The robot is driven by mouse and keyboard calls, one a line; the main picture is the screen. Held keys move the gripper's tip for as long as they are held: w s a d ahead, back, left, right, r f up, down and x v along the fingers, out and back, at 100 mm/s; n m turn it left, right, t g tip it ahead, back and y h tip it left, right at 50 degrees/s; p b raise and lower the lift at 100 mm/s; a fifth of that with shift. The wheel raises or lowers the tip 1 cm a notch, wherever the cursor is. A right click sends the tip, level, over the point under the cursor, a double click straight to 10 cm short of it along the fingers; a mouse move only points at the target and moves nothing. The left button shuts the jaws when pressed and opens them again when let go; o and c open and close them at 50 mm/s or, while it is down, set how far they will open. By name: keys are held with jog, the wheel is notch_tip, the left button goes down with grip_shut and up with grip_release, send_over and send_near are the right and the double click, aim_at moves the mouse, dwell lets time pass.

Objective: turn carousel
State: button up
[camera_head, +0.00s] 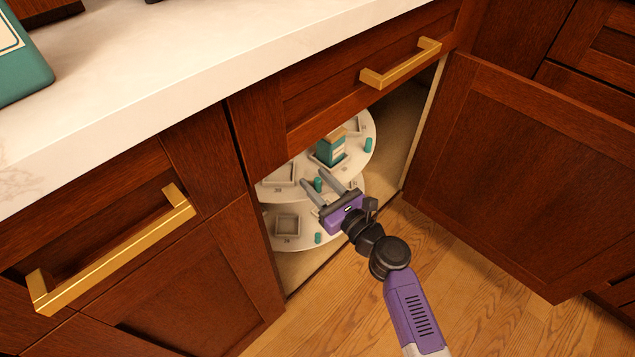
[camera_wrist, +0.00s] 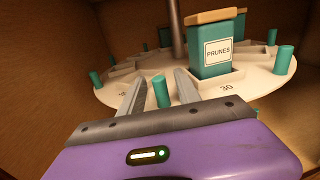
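The carousel (camera_head: 296,173) is a white two-level round turntable inside the open cabinet; its upper tier also shows in the wrist view (camera_wrist: 113,95). Teal pegs stand along its rim. One peg (camera_wrist: 161,92) stands between the two fingers of my gripper (camera_wrist: 160,88), with gaps on both sides. In the head view my gripper (camera_head: 318,184) reaches into the cabinet at the carousel's front edge, fingers apart. A teal box labelled PRUNES (camera_wrist: 217,48) stands on the upper tier, right of the fingers; it also shows in the head view (camera_head: 331,149).
The cabinet door (camera_head: 530,170) stands open at the right. A drawer front with a gold handle (camera_head: 401,64) is above the opening. A closed cabinet (camera_head: 180,270) is at the left. Another peg (camera_wrist: 284,60) stands right of the prunes box. The wooden floor (camera_head: 480,290) in front is clear.

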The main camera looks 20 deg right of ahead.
grip_shut()
dwell(1.4)
